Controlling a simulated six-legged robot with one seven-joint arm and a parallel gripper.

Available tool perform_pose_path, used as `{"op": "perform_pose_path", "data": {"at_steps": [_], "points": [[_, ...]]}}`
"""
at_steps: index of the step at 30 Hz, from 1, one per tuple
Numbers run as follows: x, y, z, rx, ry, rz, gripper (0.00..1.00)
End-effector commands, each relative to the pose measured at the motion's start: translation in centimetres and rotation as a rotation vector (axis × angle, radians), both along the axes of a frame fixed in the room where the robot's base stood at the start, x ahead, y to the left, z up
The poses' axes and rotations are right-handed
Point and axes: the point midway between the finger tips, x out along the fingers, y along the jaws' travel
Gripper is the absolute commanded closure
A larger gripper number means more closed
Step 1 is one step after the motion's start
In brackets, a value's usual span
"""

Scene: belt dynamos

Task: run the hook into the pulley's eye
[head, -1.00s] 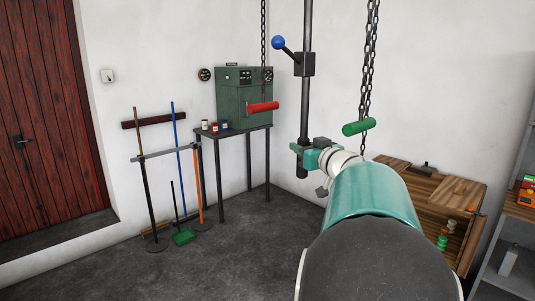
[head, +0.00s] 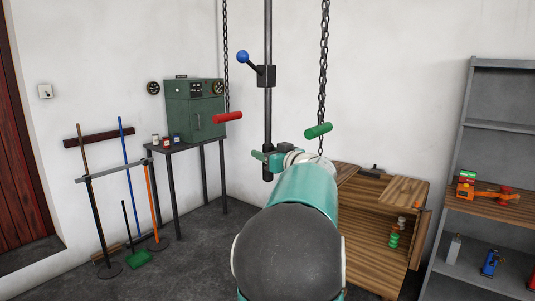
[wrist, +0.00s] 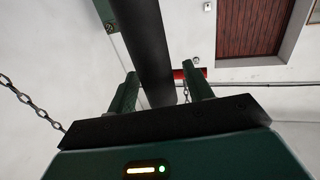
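A long dark vertical pole (head: 268,105) crosses the middle of the head view. It carries a black block with a blue-knobbed lever (head: 243,57). Its upper end runs out of the top of the picture and its lower end hangs clear of the floor. My gripper (head: 268,160) is closed around it near the lower end. In the wrist view the pole (wrist: 150,50) passes between both green fingers (wrist: 160,90). No hook and no pulley eye show in either view.
Two chains hang nearby, with a red handle (head: 227,118) left of the pole and a green handle (head: 318,131) right. A green cabinet (head: 195,107) on a table, long-handled tools (head: 122,190), a wooden bench (head: 375,245) and shelves (head: 500,130) line the walls.

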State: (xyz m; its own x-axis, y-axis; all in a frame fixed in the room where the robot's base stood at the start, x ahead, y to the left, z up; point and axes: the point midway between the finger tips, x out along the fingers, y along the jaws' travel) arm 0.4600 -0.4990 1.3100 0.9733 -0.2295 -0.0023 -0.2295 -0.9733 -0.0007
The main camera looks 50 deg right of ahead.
Motion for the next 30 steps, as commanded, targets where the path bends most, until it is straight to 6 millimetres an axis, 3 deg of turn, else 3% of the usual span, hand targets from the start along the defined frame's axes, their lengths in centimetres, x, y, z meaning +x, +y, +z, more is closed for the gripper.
{"op": "perform_pose_path", "data": {"at_steps": [11,24,30], "points": [[-1.2,0.1,0.1,0.000,-0.002,-0.004,0.49],[-10.1,2.3,0.2,-0.001,-0.004,-0.003,0.49],[-12.9,3.0,0.2,-0.001,-0.003,-0.003,0.49]]}}
